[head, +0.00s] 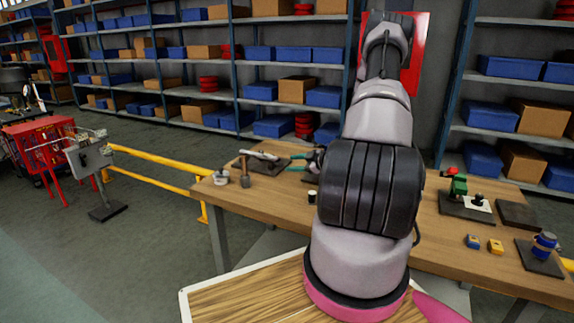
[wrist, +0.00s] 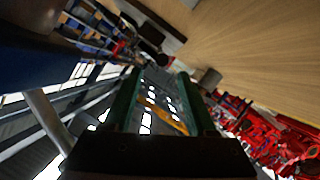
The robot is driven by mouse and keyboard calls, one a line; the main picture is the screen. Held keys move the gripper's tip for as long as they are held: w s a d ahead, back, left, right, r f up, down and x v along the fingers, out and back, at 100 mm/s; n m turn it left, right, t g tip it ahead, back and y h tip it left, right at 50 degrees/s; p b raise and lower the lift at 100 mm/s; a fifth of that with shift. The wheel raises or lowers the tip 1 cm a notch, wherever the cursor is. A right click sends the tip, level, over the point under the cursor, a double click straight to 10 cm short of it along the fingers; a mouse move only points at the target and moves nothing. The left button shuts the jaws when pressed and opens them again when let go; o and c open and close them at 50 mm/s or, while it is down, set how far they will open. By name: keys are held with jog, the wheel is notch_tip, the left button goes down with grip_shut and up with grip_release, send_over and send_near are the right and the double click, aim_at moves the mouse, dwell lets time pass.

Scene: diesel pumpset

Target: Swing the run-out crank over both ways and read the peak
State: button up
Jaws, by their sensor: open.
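I cannot make out the run-out crank or its peak reading for certain in either view. A green device with a red knob (head: 457,184) stands on a dark plate at the right of the workbench, with a white-faced part (head: 478,203) beside it. My gripper (wrist: 159,80) shows in the wrist view as two green fingers, apart, with nothing between them.
The wooden workbench (head: 275,215) holds a mallet-like tool (head: 244,172), blue and yellow small blocks (head: 484,243) and a blue round device (head: 545,244). Shelves line the back.

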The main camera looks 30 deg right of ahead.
aim_at(282, 164)
jog(key=v, duration=0.6)
jog(key=shift+s+r, duration=0.1)
jog(key=shift+s, duration=0.05)
jog(key=shift+a+f+n, duration=0.2)
jog(key=shift+f+n, duration=0.1)
jog(key=x, duration=1)
jog(key=shift+w, duration=0.3)
grip_shut()
